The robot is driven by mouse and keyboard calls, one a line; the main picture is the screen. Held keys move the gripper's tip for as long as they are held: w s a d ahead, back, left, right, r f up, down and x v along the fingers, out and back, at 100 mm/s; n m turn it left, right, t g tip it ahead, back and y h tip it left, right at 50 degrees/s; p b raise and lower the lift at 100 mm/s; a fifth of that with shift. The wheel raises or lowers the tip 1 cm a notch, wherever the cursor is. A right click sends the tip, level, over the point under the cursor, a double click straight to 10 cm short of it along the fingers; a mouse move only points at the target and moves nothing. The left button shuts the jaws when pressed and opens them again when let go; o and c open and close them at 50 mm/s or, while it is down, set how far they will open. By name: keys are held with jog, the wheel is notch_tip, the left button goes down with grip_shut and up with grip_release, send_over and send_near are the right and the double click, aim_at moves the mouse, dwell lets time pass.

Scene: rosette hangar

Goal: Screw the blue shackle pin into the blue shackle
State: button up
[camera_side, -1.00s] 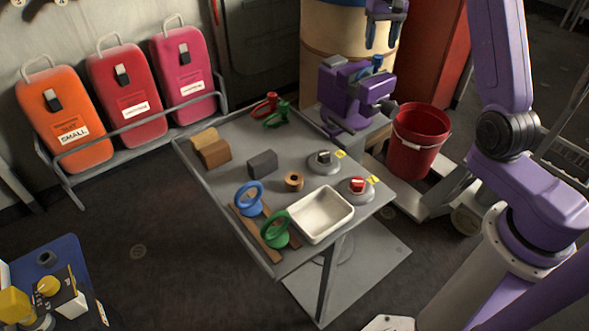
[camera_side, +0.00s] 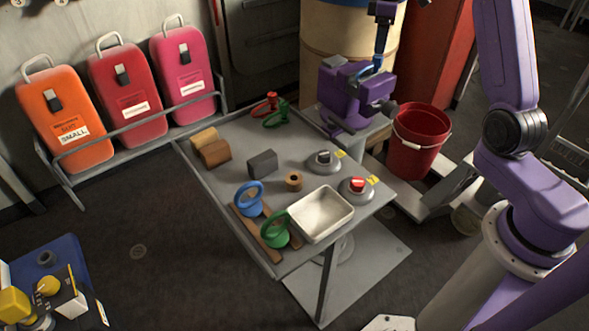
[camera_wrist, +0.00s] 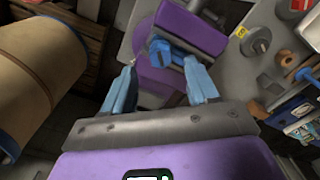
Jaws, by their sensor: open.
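The blue shackle (camera_side: 370,69) sits at the purple vise (camera_side: 343,95), behind the table's right end. In the wrist view the shackle (camera_wrist: 172,54) shows between and just beyond my fingertips. My gripper (camera_side: 381,55) is over the vise, fingers pointing down. In the wrist view its two fingers (camera_wrist: 160,66) are apart; I cannot tell whether either touches the shackle. A blue ring-headed piece (camera_side: 249,198), which looks like the blue shackle pin, rests on the wooden rails (camera_side: 254,234) on the table, away from my gripper.
A green ring-headed piece (camera_side: 275,229) is beside the blue one. The table also holds a white tray (camera_side: 321,215), a red button (camera_side: 357,184), a grey block (camera_side: 262,163) and red and green pieces (camera_side: 275,112). A red bucket (camera_side: 416,140) stands right of the vise.

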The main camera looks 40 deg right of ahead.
aim_at(378, 56)
jog(key=shift+n, duration=0.3)
jog(key=shift+f, duration=1)
jog(key=shift+f, duration=0.95)
grip_shut()
jog(key=m, duration=0.4)
jog(key=shift+m, duration=0.3)
jog(key=m, duration=0.5)
jog(key=shift+f, duration=0.1)
